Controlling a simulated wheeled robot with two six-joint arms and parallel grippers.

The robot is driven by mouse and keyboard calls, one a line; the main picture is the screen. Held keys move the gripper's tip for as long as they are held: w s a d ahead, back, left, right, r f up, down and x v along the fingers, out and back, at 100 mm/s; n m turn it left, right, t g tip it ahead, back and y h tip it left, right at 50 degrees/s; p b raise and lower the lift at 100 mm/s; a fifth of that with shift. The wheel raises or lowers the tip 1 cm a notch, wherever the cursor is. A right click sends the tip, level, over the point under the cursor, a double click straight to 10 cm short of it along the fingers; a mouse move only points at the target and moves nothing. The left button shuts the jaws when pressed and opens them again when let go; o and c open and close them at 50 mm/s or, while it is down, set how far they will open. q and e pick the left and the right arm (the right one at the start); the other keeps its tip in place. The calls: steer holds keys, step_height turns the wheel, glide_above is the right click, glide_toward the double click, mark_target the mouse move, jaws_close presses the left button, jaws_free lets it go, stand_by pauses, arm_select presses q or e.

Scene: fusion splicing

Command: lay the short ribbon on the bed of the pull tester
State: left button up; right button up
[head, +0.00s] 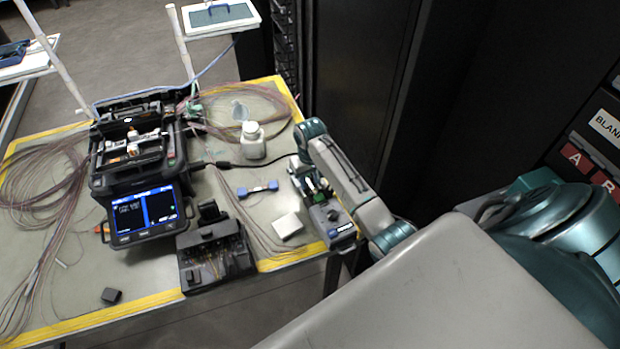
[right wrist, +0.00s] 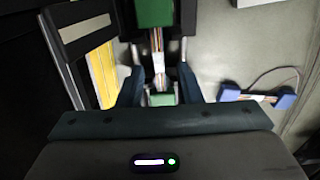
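The pull tester (head: 341,229) stands at the right front edge of the table. In the right wrist view, the short ribbon (right wrist: 157,45), with coloured fibres and a pale middle, runs lengthwise between a far green block (right wrist: 154,12) and a near green block (right wrist: 162,99). It lies over the dark bed of the tester; whether it touches the bed all along I cannot tell. My right gripper (head: 312,190) is over the tester. Its fingers (right wrist: 159,80) stand wide apart on either side of the ribbon and near block, with gaps visible. My left gripper is out of view.
A blue-ended piece (head: 257,190) lies left of the tester and also shows in the right wrist view (right wrist: 256,97). A white bottle (head: 253,141), a white block (head: 287,225), the splicer (head: 140,165) and a black fixture (head: 215,256) are on the table. Loose fibres lie around.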

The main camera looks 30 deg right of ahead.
mark_target(310, 184)
step_height(310, 184, up, 13)
stand_by(0.4)
steer(key=shift+f, duration=0.1)
stand_by(0.4)
